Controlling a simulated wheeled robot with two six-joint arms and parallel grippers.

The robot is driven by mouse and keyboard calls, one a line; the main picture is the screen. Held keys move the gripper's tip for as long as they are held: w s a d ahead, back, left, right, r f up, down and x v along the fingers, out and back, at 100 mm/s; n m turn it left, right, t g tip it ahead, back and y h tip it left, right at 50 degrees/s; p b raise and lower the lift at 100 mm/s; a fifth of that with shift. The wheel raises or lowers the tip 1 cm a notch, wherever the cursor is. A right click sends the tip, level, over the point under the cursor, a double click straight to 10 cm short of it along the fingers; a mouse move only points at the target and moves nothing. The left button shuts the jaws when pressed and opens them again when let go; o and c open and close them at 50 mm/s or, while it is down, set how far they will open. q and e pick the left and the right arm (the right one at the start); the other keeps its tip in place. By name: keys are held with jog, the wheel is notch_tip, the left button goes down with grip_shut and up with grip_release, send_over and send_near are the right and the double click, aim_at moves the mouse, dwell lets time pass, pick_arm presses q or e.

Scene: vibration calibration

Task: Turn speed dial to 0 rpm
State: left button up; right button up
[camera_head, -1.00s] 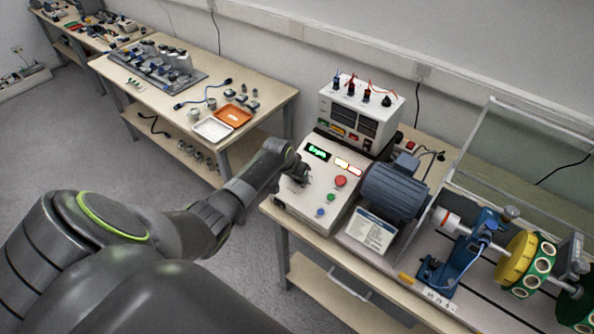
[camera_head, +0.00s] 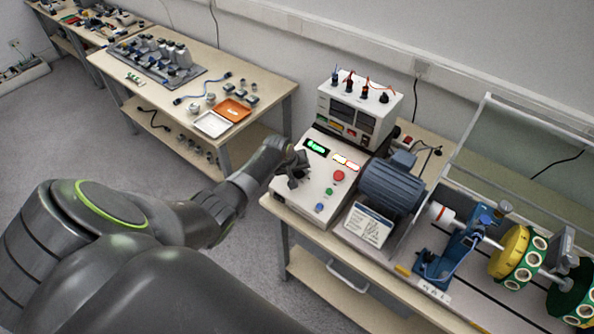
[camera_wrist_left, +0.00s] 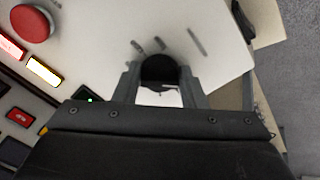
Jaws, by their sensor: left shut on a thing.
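The speed dial is a black round knob, seen between the fingers in the left wrist view (camera_wrist_left: 158,69). It sits on the sloped white face of the control box (camera_head: 318,211). My left gripper (camera_head: 298,176) is at the left part of this face. In the left wrist view, its two fingers (camera_wrist_left: 159,82) are on either side of the dial, shut on it. In the head view the gripper hides the dial. A green-lit display (camera_head: 317,146) sits above it, its reading too small to tell. My right gripper is not in view.
A red button (camera_head: 338,176) and green and blue buttons sit right of the gripper. A meter unit (camera_head: 353,115) stands behind the box. A blue motor (camera_head: 391,188) and shaft rig stand to the right. Another table with trays is at the left.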

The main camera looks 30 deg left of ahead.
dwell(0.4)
pick_arm(q)
jog(key=o, duration=1)
jog(key=shift+c, duration=0.2)
jog(key=shift+r, duration=0.15)
jog(key=shift+s+a+r, duration=0.1)
jog(key=shift+s+r, duration=0.15)
jog(key=shift+r, duration=0.2)
jog(key=b+v, duration=0.2)
jog(key=v, duration=1.4)
jog(key=shift+s, duration=0.1)
